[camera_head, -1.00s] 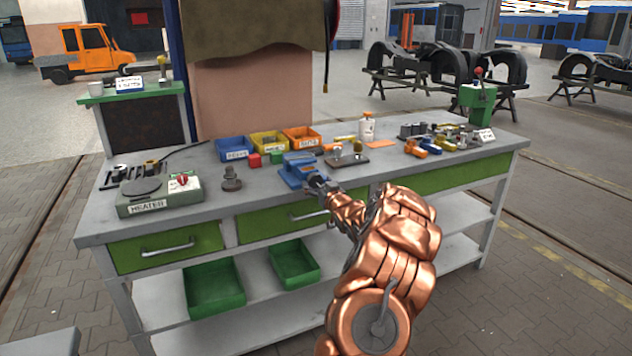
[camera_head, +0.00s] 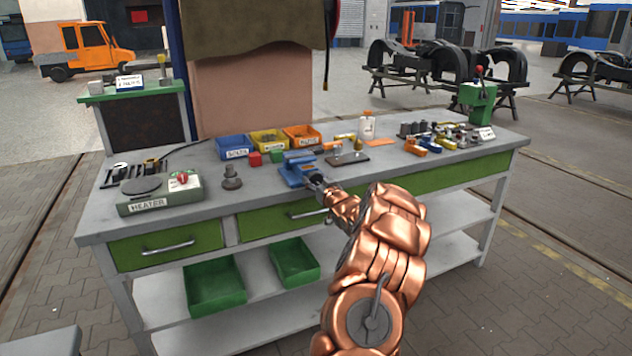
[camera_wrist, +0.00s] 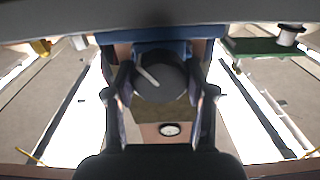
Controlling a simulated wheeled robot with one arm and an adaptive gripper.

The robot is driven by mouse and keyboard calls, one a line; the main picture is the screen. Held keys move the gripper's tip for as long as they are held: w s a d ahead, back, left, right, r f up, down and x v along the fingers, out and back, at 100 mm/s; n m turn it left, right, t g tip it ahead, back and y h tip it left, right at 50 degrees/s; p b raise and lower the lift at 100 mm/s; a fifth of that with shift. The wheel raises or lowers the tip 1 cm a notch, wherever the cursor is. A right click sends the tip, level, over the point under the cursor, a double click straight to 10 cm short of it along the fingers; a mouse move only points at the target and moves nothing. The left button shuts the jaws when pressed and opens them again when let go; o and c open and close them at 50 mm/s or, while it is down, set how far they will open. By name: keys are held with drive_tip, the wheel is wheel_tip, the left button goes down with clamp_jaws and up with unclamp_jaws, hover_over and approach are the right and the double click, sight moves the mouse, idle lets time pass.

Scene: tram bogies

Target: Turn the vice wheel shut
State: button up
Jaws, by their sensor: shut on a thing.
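The blue vice (camera_head: 297,172) stands on the workbench near its front edge, behind the middle drawer. My gripper (camera_head: 319,181) reaches it from the front right, at the near end of the vice. In the wrist view the vice's blue body (camera_wrist: 150,48) lies beyond a dark round wheel (camera_wrist: 160,78) with a pale mark on its face. My gripper (camera_wrist: 163,98) has one finger on each side of this wheel and is shut on it. In the head view the wheel is mostly hidden by my gripper.
Blue, yellow and orange bins (camera_head: 268,141) stand behind the vice. A heater (camera_head: 160,194) and a dark stepped part (camera_head: 231,178) are to its left. A dark plate (camera_head: 347,158) lies to its right. The grey bench top (camera_head: 215,205) is clear at front left.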

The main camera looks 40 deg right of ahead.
drive_tip(key=c, duration=0.3)
drive_tip(key=shift+r+m+p, duration=0.3)
drive_tip(key=shift+m+p, duration=0.5)
drive_tip(key=shift+p, duration=0.45)
drive_tip(key=shift+f+m+p, duration=0.2)
drive_tip(key=shift+m+p, duration=0.25)
drive_tip(key=shift+m, duration=0.35)
drive_tip(key=o, duration=1.1)
drive_tip(key=shift+o, duration=0.2)
drive_tip(key=v, duration=1.2)
